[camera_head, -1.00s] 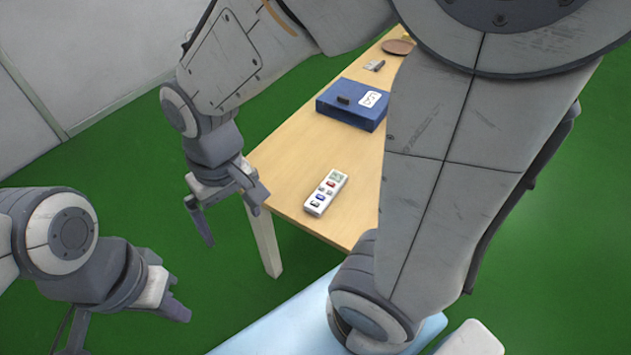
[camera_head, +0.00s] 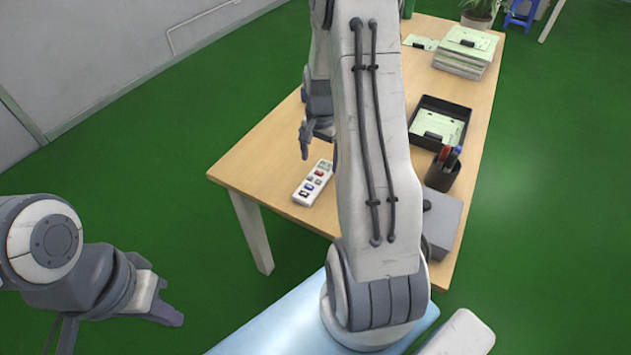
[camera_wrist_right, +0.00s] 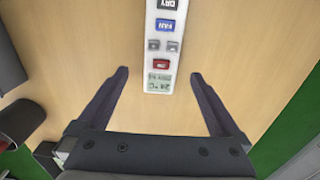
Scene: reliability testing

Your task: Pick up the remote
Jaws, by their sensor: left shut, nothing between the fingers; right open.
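The white remote (camera_head: 312,184), with coloured buttons and a small display, lies flat on the wooden table near its left front part. My right gripper (camera_head: 312,143) is open above the table, just beyond the remote's display end. In the right wrist view the remote (camera_wrist_right: 162,48) runs up from between the open fingertips, with its display end between the fingers (camera_wrist_right: 158,78) and nothing gripped. My left gripper (camera_head: 172,308) is shut and empty, low at the left, over the green floor and away from the table.
A pen holder (camera_head: 443,168), a grey box (camera_head: 441,222) and a black tray (camera_head: 463,108) stand on the table's right side. Stacked papers (camera_head: 465,55) lie farther back. The table (camera_head: 255,165) is bare left of the remote. My right arm hides the middle.

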